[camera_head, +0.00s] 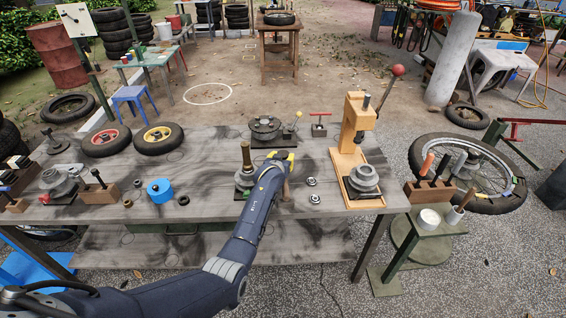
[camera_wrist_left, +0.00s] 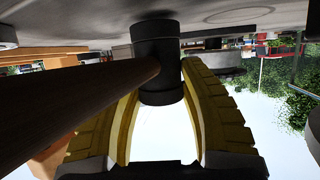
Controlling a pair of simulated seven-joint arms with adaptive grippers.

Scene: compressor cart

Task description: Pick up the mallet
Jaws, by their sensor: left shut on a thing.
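The mallet has a black cylindrical head (camera_wrist_left: 157,62) and a long brown handle (camera_wrist_left: 75,108) in the left wrist view. My left gripper (camera_wrist_left: 160,108) has its yellow ribbed fingers on both sides of the black head and is shut on it. In the head view my left gripper (camera_head: 281,158) is over the middle of the workbench. A short brown piece, probably the mallet's handle (camera_head: 286,188), shows below it; the mallet's head is hidden there. I cannot tell whether the mallet touches the bench. My right gripper is not in view.
The grey workbench (camera_head: 215,150) holds a metal part with an upright brass rod (camera_head: 246,160) just left of the gripper. A wooden press (camera_head: 354,125) stands to the right.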

